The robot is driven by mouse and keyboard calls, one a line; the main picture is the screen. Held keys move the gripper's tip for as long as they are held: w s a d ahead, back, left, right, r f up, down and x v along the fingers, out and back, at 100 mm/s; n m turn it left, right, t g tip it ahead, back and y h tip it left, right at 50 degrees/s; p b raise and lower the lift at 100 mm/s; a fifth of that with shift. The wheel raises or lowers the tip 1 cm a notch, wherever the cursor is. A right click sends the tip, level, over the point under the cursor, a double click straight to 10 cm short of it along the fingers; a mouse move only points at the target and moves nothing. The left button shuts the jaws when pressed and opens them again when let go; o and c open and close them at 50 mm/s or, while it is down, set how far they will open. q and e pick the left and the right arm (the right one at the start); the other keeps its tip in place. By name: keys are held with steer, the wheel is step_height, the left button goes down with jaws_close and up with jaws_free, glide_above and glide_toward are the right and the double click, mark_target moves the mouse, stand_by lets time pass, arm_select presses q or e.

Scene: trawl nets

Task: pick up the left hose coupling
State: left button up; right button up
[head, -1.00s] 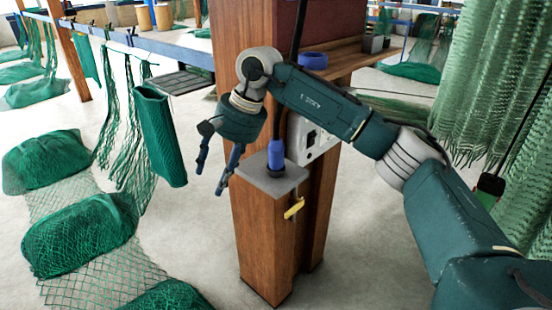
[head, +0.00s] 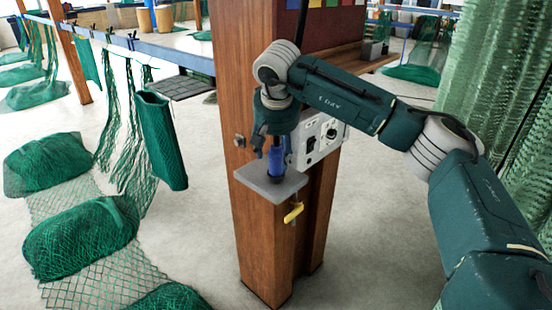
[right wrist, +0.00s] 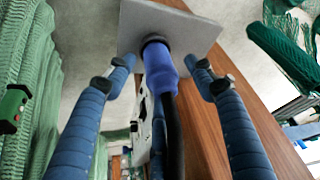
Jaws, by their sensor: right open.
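A blue hose coupling (head: 275,166) stands upright on a small grey plate (head: 270,190) fixed to a wooden post. In the right wrist view the coupling (right wrist: 160,72) has a black hose running from it towards the camera. My right gripper (head: 273,156) is above the plate, pointing down. In the right wrist view its two blue fingers (right wrist: 163,66) are open, one on each side of the coupling, with a visible gap on both sides. In the head view the gripper hides the coupling's upper part. I see only this one coupling. My left gripper is not in view.
A white switch box (head: 320,138) is on the post (head: 255,235), close to my right gripper. A yellow handle (head: 293,213) sits below the plate. Bundled green nets (head: 80,235) lie on the floor at left. Hanging nets (head: 500,90) fill the right side. The floor in front is clear.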

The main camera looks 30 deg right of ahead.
steer(key=shift+x, duration=1.5)
steer(key=shift+d+r, duration=0.1)
steer(key=shift+r, duration=0.05)
jaws_close()
steer(key=shift+r, duration=0.15)
